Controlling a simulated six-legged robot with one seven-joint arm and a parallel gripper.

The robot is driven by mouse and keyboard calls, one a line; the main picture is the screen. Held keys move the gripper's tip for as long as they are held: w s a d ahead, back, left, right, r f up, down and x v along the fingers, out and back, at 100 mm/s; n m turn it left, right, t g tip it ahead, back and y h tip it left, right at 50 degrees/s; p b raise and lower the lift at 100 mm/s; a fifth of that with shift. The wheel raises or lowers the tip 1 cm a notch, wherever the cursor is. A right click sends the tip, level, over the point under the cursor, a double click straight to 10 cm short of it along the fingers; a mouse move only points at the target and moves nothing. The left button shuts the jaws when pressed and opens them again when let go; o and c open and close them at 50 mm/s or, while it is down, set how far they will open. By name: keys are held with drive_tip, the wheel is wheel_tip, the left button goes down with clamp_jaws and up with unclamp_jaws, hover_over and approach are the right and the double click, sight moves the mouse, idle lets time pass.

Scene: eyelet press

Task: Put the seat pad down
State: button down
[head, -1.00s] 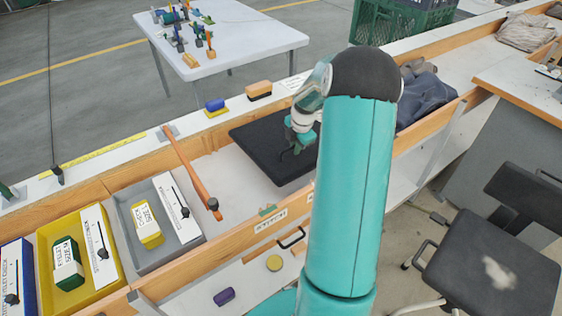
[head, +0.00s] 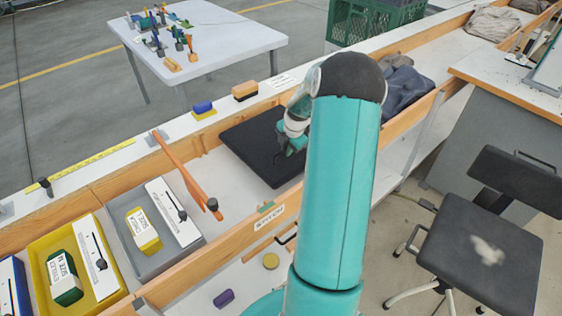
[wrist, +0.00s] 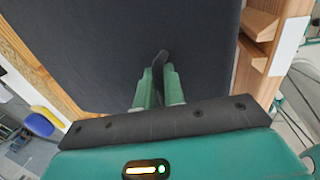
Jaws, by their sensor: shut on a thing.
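The seat pad (head: 250,145) is a flat black square over the white-floored bay of the wooden bench, right of the orange stick. I cannot tell whether its underside touches the bay floor. My gripper (head: 288,146) is at the pad's right part, partly hidden by my arm. In the wrist view the dark pad (wrist: 110,50) fills much of the picture. My gripper (wrist: 159,72) is shut there on a small dark tab or strap that looks part of the pad.
An orange stick (head: 185,172) lies across the bay's left side. A grey bin (head: 125,240) and a yellow bin (head: 45,240) stand further left. Dark blue cloth (head: 405,88) lies to the right. A blue-and-yellow block (head: 203,109) and an orange-and-black block (head: 245,91) sit on the back ledge.

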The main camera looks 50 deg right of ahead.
wheel_tip(320, 180, down, 3)
drive_tip(key=shift+f, duration=0.1)
wheel_tip(320, 180, down, 4)
drive_tip(key=shift+f, duration=0.1)
drive_tip(key=c, duration=1.5)
unclamp_jaws()
drive_tip(key=v, duration=1.2)
